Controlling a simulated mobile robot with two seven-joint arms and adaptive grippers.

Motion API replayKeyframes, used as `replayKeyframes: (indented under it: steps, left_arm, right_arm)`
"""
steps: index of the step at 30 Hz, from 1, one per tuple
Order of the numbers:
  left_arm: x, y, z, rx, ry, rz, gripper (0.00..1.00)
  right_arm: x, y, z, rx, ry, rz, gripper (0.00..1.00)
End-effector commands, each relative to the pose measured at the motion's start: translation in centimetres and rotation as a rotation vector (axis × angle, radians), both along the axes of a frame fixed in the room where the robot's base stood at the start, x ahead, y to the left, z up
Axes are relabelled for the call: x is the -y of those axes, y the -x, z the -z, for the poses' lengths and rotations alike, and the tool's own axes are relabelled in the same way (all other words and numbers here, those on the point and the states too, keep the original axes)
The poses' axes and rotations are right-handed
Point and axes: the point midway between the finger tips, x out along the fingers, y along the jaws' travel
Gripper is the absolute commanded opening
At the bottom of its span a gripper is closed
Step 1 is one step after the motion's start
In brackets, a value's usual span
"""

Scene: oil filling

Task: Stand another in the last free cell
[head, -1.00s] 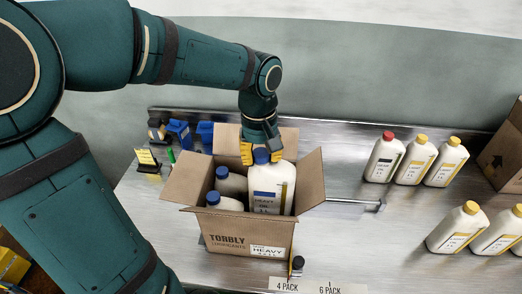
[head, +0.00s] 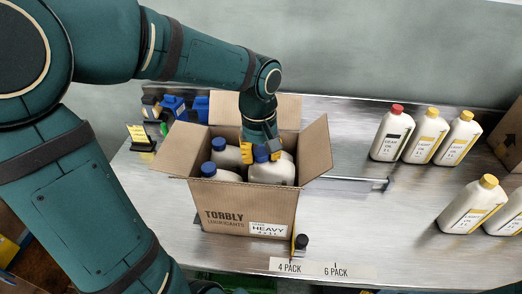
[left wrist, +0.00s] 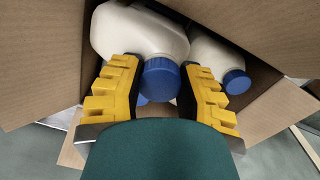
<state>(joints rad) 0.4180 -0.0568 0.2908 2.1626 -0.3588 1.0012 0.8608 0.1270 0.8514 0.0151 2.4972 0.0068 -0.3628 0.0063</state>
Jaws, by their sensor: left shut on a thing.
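My left gripper (head: 260,151) is shut on the blue cap of a white oil bottle (head: 272,174), which stands upright inside the open cardboard carton (head: 230,208). The bottle is at the carton's right side, its body largely below the rim. Two other blue-capped white bottles, a rear one (head: 227,155) and a front one (head: 215,173), stand in the left part. In the left wrist view the yellow fingers flank the held bottle's cap (left wrist: 162,79), with a neighbouring bottle (left wrist: 220,65) to the right. The carton's floor and dividers are hidden. My right gripper is not in view.
Yellow-capped bottles (head: 427,137) and a red-capped one (head: 392,134) stand on the metal table to the right. Another carton (head: 508,140) is at the right edge. The carton's flaps spread outward. Blue items (head: 173,107) stand behind left; table between carton and bottles is mostly clear.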

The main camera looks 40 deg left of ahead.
Motion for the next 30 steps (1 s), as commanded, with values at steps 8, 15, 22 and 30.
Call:
replayKeyframes:
  steps: [8,15,22,30]
  left_arm:
    - [0.0,-0.1,3.3,0.004,-0.001,0.002,0.00]
    - [0.0,-0.1,5.1,0.004,-0.001,0.001,0.00]
    - [0.0,-0.1,5.7,0.004,-0.001,0.001,0.00]
    - [0.0,-0.1,5.7,0.004,-0.001,0.001,0.00]
  right_arm:
    - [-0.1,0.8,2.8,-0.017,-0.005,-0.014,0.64]
    - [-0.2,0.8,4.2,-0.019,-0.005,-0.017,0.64]
    - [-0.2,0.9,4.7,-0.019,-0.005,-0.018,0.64]
    - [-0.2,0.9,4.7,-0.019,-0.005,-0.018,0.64]
